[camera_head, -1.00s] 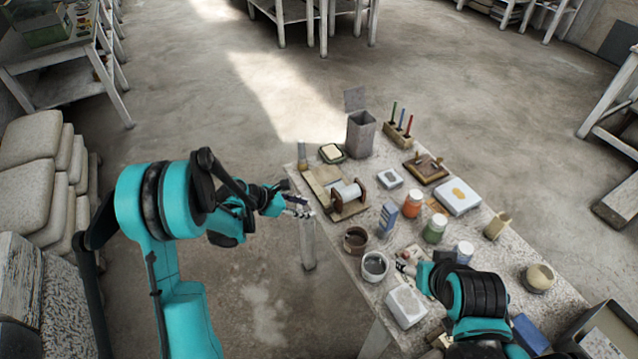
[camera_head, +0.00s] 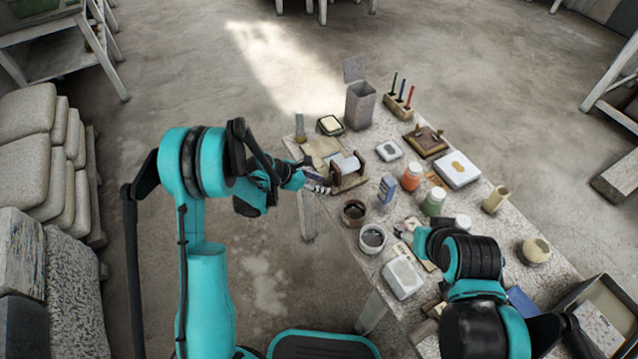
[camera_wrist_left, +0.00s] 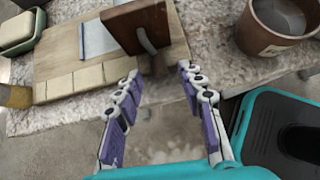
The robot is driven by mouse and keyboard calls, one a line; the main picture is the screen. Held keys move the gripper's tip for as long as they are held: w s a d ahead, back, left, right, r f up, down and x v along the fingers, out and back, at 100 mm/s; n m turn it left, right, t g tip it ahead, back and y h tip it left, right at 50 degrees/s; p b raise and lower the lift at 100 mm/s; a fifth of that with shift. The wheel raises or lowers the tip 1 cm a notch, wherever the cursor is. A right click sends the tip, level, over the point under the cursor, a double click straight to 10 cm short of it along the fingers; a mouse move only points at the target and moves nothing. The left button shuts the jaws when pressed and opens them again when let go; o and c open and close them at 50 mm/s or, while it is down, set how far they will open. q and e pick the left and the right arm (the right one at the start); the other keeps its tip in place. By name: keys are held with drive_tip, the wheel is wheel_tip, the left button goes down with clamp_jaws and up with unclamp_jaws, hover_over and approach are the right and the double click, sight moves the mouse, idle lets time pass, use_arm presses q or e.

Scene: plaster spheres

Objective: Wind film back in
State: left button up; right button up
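The film roll (camera_head: 346,165) is a pale cylinder on a wooden stand at the table's left edge. In the left wrist view, the stand's brown end plate (camera_wrist_left: 135,27) faces me, with a grey curved crank (camera_wrist_left: 146,40) on it. A pale strip of film (camera_wrist_left: 97,38) lies behind it on a light board (camera_wrist_left: 62,62). My left gripper (camera_head: 318,184) is at the stand's near end. In the left wrist view its fingers (camera_wrist_left: 158,72) are spread around the crank's lower end; contact is unclear. My right gripper (camera_head: 403,236) is over the table by the grey cup; its fingers are too small to judge.
A brown cup (camera_head: 353,211) stands close to the stand, also in the left wrist view (camera_wrist_left: 270,28).

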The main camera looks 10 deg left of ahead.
use_arm(q)
drive_tip(key=shift+c, duration=0.3)
clamp_jaws()
drive_tip(key=t+b, duration=0.1)
drive_tip(key=m+y+b, duration=0.1)
drive_tip(key=b, duration=0.1)
drive_tip(key=shift+w+a+f+t, duration=0.1)
drive_tip(key=shift+w+f+t, duration=0.05)
drive_tip(key=shift+f+t, duration=0.2)
drive_tip(key=shift+r+m+t+y+b, duration=0.15)
drive_tip(key=shift+m+t+y+b, duration=0.15)
drive_tip(key=shift+t, duration=0.05)
drive_tip(key=shift+w+a+r, duration=0.1)
drive_tip(key=shift+r, duration=0.05)
drive_tip(key=shift+o, duration=0.3)
unclamp_jaws()
